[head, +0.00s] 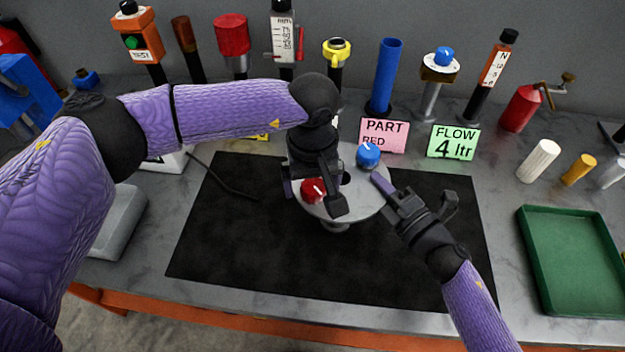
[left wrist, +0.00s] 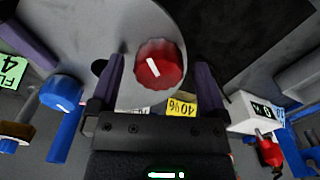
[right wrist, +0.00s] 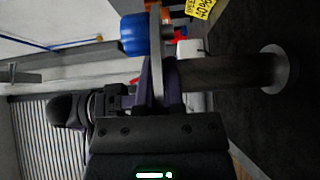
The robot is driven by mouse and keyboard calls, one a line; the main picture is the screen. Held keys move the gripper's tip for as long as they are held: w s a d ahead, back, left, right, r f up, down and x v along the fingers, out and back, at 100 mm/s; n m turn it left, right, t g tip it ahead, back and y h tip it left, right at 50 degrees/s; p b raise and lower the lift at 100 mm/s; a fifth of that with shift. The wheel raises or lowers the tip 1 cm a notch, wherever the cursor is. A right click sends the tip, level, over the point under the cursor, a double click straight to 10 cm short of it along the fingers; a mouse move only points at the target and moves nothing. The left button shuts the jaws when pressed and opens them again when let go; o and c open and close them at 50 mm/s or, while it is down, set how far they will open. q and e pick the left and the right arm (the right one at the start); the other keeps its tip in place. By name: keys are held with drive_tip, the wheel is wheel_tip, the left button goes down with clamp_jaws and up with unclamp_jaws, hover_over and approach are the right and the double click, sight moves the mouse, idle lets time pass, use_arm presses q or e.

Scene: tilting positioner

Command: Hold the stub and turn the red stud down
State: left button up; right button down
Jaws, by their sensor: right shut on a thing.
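A round grey plate (head: 352,207) stands on a post over the black mat. On it are the red stud (head: 313,191), a round knob with a white mark, and a blue knob (head: 368,155). My left gripper (head: 316,198) is open above the red stud. In the left wrist view the red stud (left wrist: 160,64) shows between its spread fingers, with gaps at both sides. My right gripper (head: 381,187) is shut at the plate's right rim. In the right wrist view the plate is edge-on between its fingers (right wrist: 158,75); the stub is hidden there.
Several tools and dials stand along the back. A pink card (head: 383,135) and a green card (head: 453,142) stand behind the plate. A green tray (head: 573,262) lies at the right. The black mat (head: 240,240) is mostly clear, with a dark bent rod at its left.

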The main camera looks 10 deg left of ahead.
sight(312, 185)
use_arm(q)
wheel_tip(312, 185, up, 12)
idle(0.5)
